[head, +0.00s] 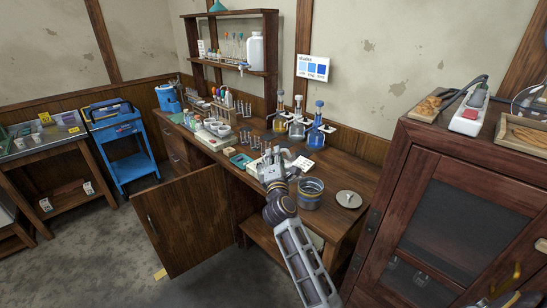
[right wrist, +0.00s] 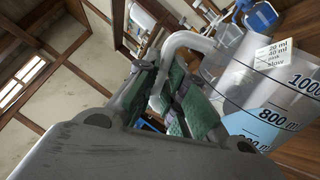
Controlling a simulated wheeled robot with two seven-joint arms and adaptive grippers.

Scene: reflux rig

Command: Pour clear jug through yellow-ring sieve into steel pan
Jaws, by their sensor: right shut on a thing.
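My right gripper (head: 272,172) is over the front of the wooden bench, left of the steel pan (head: 309,203). In the right wrist view its green-padded fingers (right wrist: 168,100) are shut on the pale handle of the clear jug (right wrist: 262,85). The jug has black volume marks, and a light blue patch shows at its lower part. In the head view the jug is mostly hidden or too faint to make out. The pan stands upright on the bench, open at the top. I cannot make out the yellow-ring sieve. My left gripper is not in view.
Flasks with blue and amber liquid (head: 297,129) stand behind. Racks and small bowls (head: 215,130) fill the bench's left side. A cupboard door (head: 188,220) hangs open below. A tall cabinet (head: 440,200) stands at right.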

